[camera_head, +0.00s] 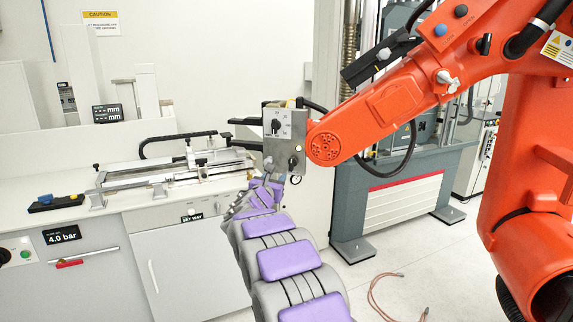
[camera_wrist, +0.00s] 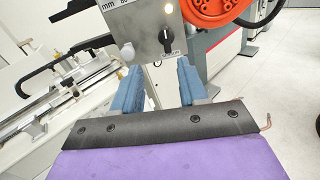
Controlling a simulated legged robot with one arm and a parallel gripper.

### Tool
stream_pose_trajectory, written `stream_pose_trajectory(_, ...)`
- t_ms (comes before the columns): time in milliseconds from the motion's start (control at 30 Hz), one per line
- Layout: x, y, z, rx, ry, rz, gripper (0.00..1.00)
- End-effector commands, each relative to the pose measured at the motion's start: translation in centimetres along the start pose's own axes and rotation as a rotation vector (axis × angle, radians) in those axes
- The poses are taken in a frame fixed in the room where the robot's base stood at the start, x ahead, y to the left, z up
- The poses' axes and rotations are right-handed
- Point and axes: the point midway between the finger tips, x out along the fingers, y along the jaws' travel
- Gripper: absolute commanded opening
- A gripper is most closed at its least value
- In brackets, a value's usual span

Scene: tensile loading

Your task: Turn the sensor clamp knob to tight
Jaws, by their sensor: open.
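A grey metal sensor box (camera_head: 298,148) hangs at the end of the orange robot arm. In the head view a dark knob (camera_head: 293,162) is low on its face, and another knob (camera_head: 276,125) sits on a white plate above. In the wrist view the box (camera_wrist: 145,32) carries a black knob (camera_wrist: 167,42) with a small label too small to read, and a pale grey knob (camera_wrist: 126,52) at its lower left. My gripper (camera_wrist: 156,75) is open and empty, its two blue fingers just below the box; the black knob lies beyond the gap, nearer the right finger. No contact shows.
The orange arm (camera_head: 390,105) fills the upper right. A bench (camera_head: 70,220) with a rail fixture (camera_head: 175,173) stands at left. A grey testing machine (camera_head: 395,205) stands behind the arm. A reddish cable (camera_head: 385,300) lies on the floor.

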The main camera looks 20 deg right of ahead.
Motion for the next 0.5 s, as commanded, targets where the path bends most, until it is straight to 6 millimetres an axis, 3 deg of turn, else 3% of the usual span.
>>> stream_pose_trajectory(500, 6.2, -0.2, 0.1, 0.006, 0.000, -0.005, 0.43)
